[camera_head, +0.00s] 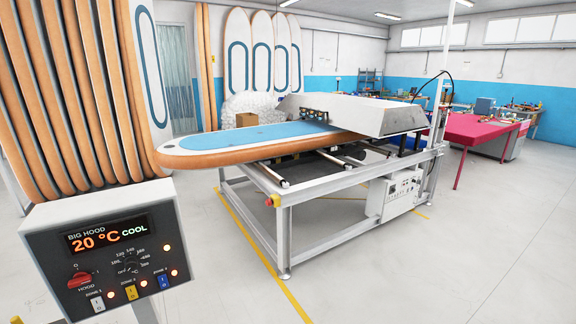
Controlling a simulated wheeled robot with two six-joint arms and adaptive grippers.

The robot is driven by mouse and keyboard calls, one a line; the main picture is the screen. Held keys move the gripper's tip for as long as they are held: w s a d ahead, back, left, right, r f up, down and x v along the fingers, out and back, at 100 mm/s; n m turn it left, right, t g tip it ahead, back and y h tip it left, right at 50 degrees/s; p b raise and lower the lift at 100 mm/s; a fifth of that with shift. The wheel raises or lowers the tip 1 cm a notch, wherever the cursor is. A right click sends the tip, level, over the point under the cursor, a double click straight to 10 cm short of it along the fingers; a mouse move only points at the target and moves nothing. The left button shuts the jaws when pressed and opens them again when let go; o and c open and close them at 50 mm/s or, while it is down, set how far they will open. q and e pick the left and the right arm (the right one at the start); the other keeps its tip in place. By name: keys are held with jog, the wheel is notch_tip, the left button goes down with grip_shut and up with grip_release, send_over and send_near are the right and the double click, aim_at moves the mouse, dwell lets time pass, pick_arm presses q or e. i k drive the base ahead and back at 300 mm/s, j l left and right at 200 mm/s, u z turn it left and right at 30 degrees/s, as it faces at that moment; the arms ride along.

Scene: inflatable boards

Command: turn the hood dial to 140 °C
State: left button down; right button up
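The control box (105,258) stands at the lower left on a post. Its display (108,234) reads "BIG HOOD 20 °C COOL". The black hood dial (131,267) sits below the display, inside a ring of small temperature numbers. Its pointer is too small to read. A red rotary switch (79,280) is left of the dial. White (97,303), yellow (131,293) and blue (163,282) zone switches run below, with lit orange lamps near them. The grey hood (352,116) is over one end of a board (255,142) on the metal frame. Neither gripper is in view.
Several boards (70,100) stand upright behind the control box. The press frame (285,232) stands right of the box, with yellow floor lines around it. A pink-red table (480,130) is at the back right. The floor at the right front is clear.

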aim_at(131, 263)
jog(key=u, duration=0.35)
jog(key=k+j+u, duration=0.1)
jog(key=u, duration=0.25)
jog(key=k+j+u, duration=0.1)
jog(key=u, duration=0.25)
